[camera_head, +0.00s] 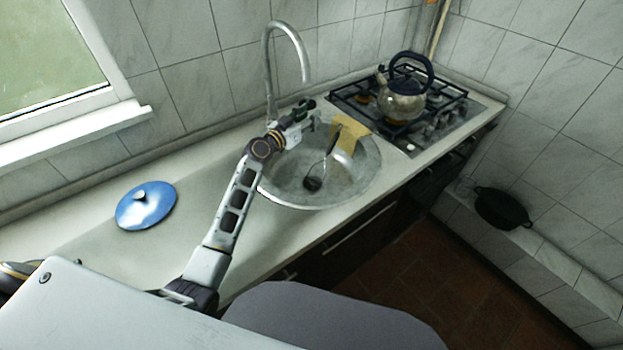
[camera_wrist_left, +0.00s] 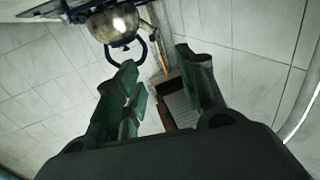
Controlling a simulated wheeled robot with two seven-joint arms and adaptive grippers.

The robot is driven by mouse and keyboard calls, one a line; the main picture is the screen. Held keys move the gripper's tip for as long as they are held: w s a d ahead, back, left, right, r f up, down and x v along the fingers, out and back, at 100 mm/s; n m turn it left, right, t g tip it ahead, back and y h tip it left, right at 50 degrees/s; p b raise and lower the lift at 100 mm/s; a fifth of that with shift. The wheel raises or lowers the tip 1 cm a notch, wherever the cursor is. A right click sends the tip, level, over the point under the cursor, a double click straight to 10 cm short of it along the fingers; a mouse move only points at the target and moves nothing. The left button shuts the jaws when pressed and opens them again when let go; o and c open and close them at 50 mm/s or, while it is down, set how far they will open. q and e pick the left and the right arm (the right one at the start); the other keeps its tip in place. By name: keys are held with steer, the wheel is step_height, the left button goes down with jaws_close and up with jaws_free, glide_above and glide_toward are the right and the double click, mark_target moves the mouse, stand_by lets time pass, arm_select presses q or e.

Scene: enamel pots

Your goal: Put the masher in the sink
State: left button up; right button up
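A utensil with a thin shaft and a dark round end, seemingly the masher (camera_head: 313,183), lies tilted in the round metal sink (camera_head: 283,191). Its dark end is on the basin floor and its shaft slants up towards the back rim. My left gripper (camera_head: 301,115) is above the back left part of the sink, apart from the utensil. In the left wrist view its green-padded fingers (camera_wrist_left: 160,98) are spread with nothing held between them. The utensil cannot be made out in that view. My right gripper is not in view.
A yellow-brown flat piece (camera_head: 352,128) sits at the sink's back rim. The tap (camera_head: 268,75) rises behind the sink, close to my left gripper. A kettle (camera_head: 403,103) stands on the gas hob (camera_head: 455,118). A blue lid (camera_head: 146,206) lies on the counter left; counter around it is clear.

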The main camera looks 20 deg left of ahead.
arm_select(q)
steer(key=v, duration=1.1)
steer(key=shift+s+a, duration=0.15)
steer(key=shift+s, duration=0.25)
stand_by(0.6)
steer(key=shift+r, duration=0.1)
step_height(320, 180, up, 9)
steer(key=p, duration=0.9)
